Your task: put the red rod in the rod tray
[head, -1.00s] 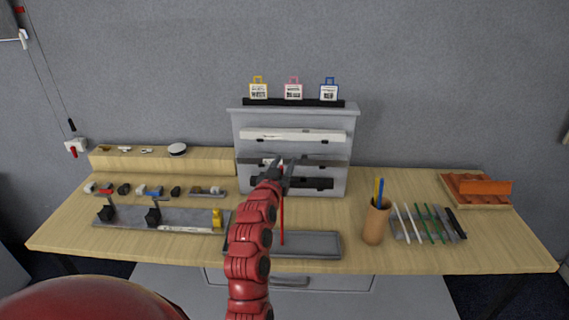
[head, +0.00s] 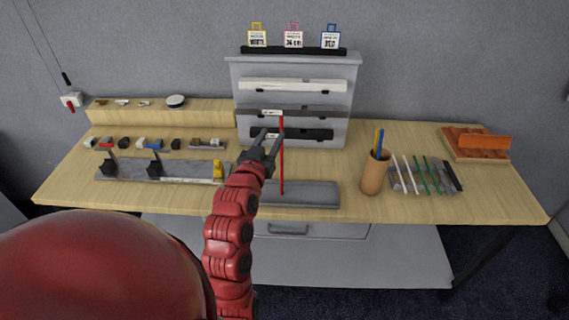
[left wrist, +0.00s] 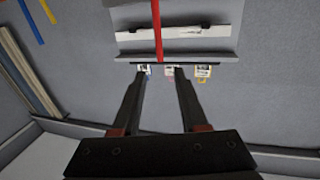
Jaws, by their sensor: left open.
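The red rod (head: 282,158) stands upright, its lower end at a flat grey tray (head: 325,196) in front of the grey shelf unit. My left gripper (head: 269,134) is open and empty, its fingers beside the rod; the right finger overlaps it in the head view. In the left wrist view the red rod (left wrist: 157,28) ends just beyond the gap between the open fingers of my left gripper (left wrist: 157,72). A grey rack (head: 448,190) at the right bears several white, green and dark rods. I cannot tell from looks alone which is the rod tray. My right gripper is not in view.
A brown cup (head: 373,176) with blue and yellow sticks stands between the grey tray and the rack. The shelf unit (head: 340,72) rises close behind the rod. Small parts and a grey fixture (head: 190,170) fill the left.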

